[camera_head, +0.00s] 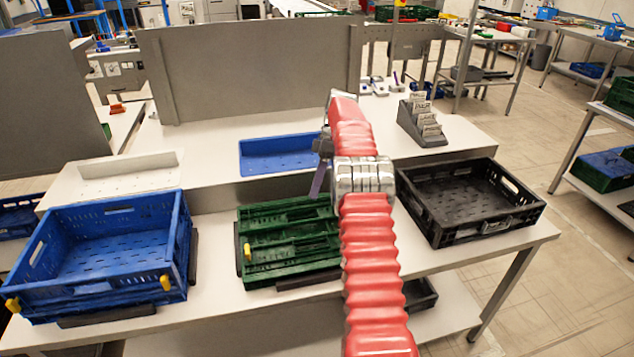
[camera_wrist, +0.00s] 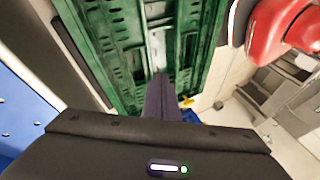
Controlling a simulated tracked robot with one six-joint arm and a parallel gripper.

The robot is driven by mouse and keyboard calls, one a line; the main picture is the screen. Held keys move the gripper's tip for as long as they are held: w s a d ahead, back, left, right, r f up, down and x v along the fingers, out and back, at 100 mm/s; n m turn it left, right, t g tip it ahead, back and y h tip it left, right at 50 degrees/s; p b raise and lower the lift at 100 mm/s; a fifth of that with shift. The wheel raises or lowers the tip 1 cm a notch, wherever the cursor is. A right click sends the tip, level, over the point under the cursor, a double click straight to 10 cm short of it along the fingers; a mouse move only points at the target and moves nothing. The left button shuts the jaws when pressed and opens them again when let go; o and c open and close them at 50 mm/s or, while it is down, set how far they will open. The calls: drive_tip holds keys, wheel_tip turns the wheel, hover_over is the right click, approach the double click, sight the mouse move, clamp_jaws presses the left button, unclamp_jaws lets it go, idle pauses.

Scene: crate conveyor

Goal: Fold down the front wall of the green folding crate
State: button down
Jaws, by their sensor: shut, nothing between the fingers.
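The green folding crate (camera_head: 262,268) sits low on the table in the middle of the head view, with slatted panels lying across its inside. Its right part is hidden behind my arm, and I cannot tell clearly how its front wall stands. A yellow latch (camera_head: 247,252) shows at its left side. My gripper (camera_head: 318,182) is above the crate's back right part, its dark fingers shut, empty and pointing down. In the wrist view the shut fingers (camera_wrist: 161,98) lie in front of the green panels (camera_wrist: 115,45). Whether they touch the crate is unclear. A yellow latch (camera_wrist: 187,102) shows beside them.
An open blue crate (camera_head: 110,305) with yellow latches stands left, and a black crate (camera_head: 425,215) stands right. A blue tray (camera_head: 255,168), a white tray (camera_head: 130,185) and a grey card holder (camera_head: 428,138) are on the raised shelf behind. A grey panel (camera_head: 245,70) stands behind them.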

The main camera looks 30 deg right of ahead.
drive_tip(key=shift+w+d+r, duration=0.4)
drive_tip(key=shift+w+d, duration=0.15)
drive_tip(key=shift+d, duration=0.05)
drive_tip(key=shift+w+r, duration=0.1)
drive_tip(key=shift+r, duration=0.1)
idle(0.9)
drive_tip(key=s+a+r+m+t+h, duration=0.1)
drive_tip(key=s+a+r+m+h, duration=0.15)
drive_tip(key=a+r, duration=0.65)
drive_tip(key=s+a+r+m+t+h, duration=0.1)
drive_tip(key=s+a+r+m+t, duration=0.2)
drive_tip(key=a+r, duration=0.65)
drive_tip(key=s+a+r+m+t+h, duration=0.1)
drive_tip(key=s+a, duration=0.3)
drive_tip(key=s, duration=0.3)
drive_tip(key=s+a+m+h, duration=0.15)
drive_tip(key=s+a, duration=0.25)
drive_tip(key=s, duration=0.4)
drive_tip(key=s+a+f+m+t, duration=0.1)
drive_tip(key=s+a+f, duration=0.1)
drive_tip(key=s, duration=0.4)
drive_tip(key=s+a+f+m+t, duration=0.1)
drive_tip(key=s+a+f+t, duration=0.1)
drive_tip(key=s+f, duration=0.3)
drive_tip(key=shift+s+a+f+m, duration=0.2)
drive_tip(key=shift+s+a+m, duration=0.1)
drive_tip(key=shift+s, duration=0.35)
